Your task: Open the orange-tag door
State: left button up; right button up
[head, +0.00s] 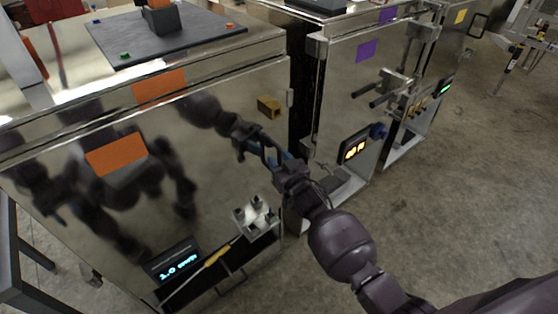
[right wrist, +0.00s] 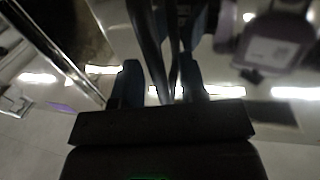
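The door looks shut. My right gripper (head: 270,155) is at the right part of this door, its blue fingers close to the shiny surface. In the right wrist view, the fingers (right wrist: 160,85) stand apart on either side of a slim dark bar (right wrist: 147,40); a second line beside it may be its reflection. Firm contact does not show. My left gripper is not directly in view.
Below are a metal block with knobs (head: 256,217), a lit display (head: 172,262) and a yellow-handled lever (head: 217,255). A purple-tag trailer (head: 345,75) with protruding bars (head: 370,93) stands to the right.

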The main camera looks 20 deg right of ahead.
jog(key=shift+w, duration=0.1)
jog(key=shift+c, duration=0.5)
grip_shut()
